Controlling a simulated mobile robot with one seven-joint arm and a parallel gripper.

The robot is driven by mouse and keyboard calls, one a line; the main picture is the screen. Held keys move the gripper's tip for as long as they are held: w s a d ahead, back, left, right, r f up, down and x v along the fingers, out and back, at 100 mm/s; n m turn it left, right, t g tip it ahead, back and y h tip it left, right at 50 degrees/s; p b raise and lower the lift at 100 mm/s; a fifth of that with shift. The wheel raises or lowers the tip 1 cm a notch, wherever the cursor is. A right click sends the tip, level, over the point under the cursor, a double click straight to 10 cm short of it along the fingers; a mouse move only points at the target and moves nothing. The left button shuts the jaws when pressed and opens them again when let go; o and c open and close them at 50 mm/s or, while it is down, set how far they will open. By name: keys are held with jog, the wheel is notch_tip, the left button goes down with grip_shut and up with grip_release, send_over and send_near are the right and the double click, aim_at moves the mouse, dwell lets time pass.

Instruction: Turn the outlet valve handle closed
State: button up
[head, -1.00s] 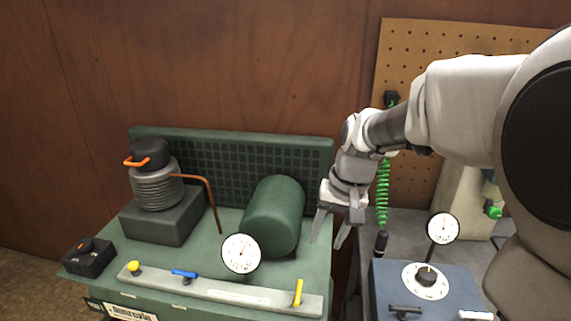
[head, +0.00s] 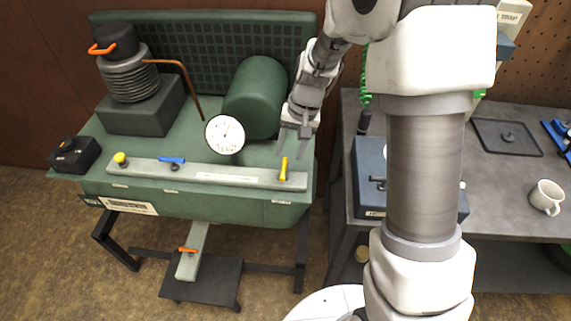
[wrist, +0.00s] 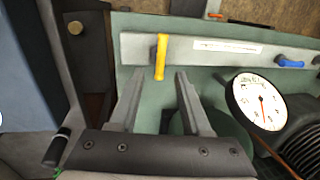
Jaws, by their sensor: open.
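A yellow lever handle (head: 283,170) stands at the right end of the grey valve bar on the green bench's front edge. It points across the bar. A blue lever handle (head: 172,160) lies along the bar further left. I cannot read which label marks the outlet. My gripper (head: 292,150) is open and empty, just behind and above the yellow handle. The blue handle (wrist: 289,62) is off to the right there.
A round gauge (head: 225,134) and a green tank (head: 254,98) stand behind the bar, left of my gripper. A yellow knob (head: 121,159) is at the bar's left end. A grey workbench (head: 489,190) with a blue box (head: 370,165) stands to the right.

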aim_at(285, 166)
jog(key=f, duration=0.3)
jog(key=a+f, duration=0.1)
jog(key=f, duration=0.1)
jog(key=shift+w+f, duration=0.1)
jog(key=shift+f, duration=0.3)
grip_shut()
